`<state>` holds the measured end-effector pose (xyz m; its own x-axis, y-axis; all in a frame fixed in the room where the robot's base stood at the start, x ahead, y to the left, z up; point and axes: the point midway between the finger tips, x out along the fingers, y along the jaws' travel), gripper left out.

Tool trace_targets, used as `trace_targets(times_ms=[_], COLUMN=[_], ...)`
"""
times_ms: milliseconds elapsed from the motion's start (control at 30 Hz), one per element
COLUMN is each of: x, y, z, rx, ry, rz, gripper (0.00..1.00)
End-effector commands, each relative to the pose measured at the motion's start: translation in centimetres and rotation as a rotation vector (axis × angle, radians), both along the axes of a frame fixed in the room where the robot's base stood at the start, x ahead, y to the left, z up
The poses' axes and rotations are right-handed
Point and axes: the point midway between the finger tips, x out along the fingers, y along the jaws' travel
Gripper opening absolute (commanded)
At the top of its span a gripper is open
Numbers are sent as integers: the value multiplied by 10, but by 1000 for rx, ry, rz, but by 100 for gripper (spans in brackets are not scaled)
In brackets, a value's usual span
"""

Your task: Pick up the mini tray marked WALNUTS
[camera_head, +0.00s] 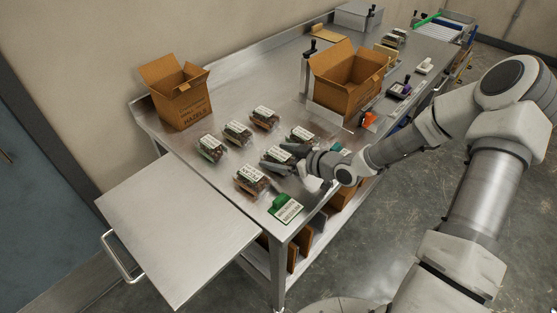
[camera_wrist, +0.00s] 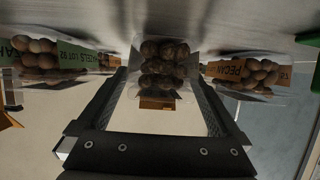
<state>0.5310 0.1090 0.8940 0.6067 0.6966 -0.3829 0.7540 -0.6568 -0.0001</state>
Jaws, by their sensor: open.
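Several clear mini trays of brown nuts with printed labels lie on the steel table; in the head view their labels are too small to read. My gripper (camera_head: 281,156) is low over the table at the middle tray of the front row (camera_head: 272,168), partly hiding it. In the wrist view my gripper (camera_wrist: 160,82) is open, with one finger on each side of a tray of round brown nuts (camera_wrist: 163,68). No lettering shows on that tray, so I cannot tell whether it is the WALNUTS one. A tray with an orange PECAN label (camera_wrist: 243,72) is at right.
A tray with a green HAZELS label (camera_wrist: 45,57) is at left in the wrist view. Behind stand an open carton (camera_head: 180,97) and a larger carton (camera_head: 340,82). A green-topped card (camera_head: 286,209) lies near the front corner. The lower side shelf (camera_head: 175,225) is bare.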

Motion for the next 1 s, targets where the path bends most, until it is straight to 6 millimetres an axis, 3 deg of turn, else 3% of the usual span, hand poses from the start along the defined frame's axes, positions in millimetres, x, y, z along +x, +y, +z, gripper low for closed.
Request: trace_targets(times_ms=[67, 500, 833, 1000], x=[0, 0, 0, 0], y=[0, 0, -1, -1], z=[0, 0, 4, 20], rx=[0, 0, 0, 0], ry=[0, 0, -2, -5], rz=[0, 0, -1, 1], gripper=[95, 15, 14, 14])
